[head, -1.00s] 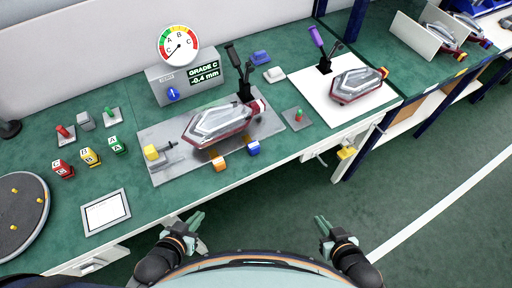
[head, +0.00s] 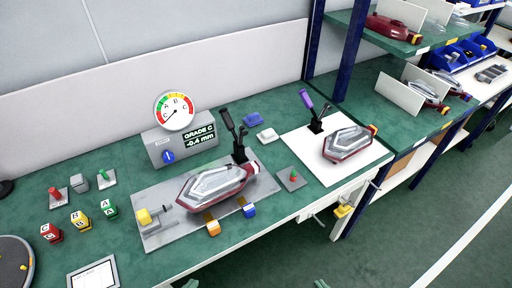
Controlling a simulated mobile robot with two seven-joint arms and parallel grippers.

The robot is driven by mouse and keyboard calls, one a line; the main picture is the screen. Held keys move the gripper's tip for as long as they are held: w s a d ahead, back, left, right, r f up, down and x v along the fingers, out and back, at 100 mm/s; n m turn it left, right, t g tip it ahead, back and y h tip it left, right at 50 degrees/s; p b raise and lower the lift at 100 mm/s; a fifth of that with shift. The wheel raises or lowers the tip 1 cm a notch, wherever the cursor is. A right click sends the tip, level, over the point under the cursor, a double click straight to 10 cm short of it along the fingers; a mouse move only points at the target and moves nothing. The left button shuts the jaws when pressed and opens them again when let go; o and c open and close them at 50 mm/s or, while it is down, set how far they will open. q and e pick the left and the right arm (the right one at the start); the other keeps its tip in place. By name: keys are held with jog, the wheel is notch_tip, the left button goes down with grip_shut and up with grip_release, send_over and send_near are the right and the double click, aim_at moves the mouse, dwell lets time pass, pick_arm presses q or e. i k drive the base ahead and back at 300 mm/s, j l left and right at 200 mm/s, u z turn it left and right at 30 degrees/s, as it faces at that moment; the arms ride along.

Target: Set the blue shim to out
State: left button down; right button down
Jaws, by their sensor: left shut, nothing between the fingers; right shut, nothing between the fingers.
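A small blue block (head: 249,210), which looks like the blue shim, sits at the front edge of the grey fixture plate (head: 160,227). An orange block (head: 213,228) sits to its left. A tail lamp (head: 214,187) with a dark red rim lies on the plate just behind both blocks. I cannot tell from this view which setting the blue block is in. Only the green fingertips of my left gripper (head: 190,284) and my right gripper (head: 322,284) show at the bottom edge. Both are shut and empty, well in front of the bench and apart from the blocks.
A gauge box (head: 183,146) reading "GRADE C -0.4 mm" stands behind the plate. A black toggle clamp (head: 236,140) rises behind the lamp. A second lamp (head: 348,144) lies on a white board (head: 335,171) to the right. Lettered cubes (head: 79,220) stand left.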

aim_at(249, 210)
jog(key=k+l, duration=0.1)
jog(key=l, duration=0.2)
jog(key=k+l, duration=0.15)
jog(key=l, duration=0.15)
jog(key=k+l, duration=0.1)
jog(key=l, duration=0.2)
jog(key=i+l, duration=0.1)
jog(key=l, duration=0.55)
jog(key=k+z, duration=0.05)
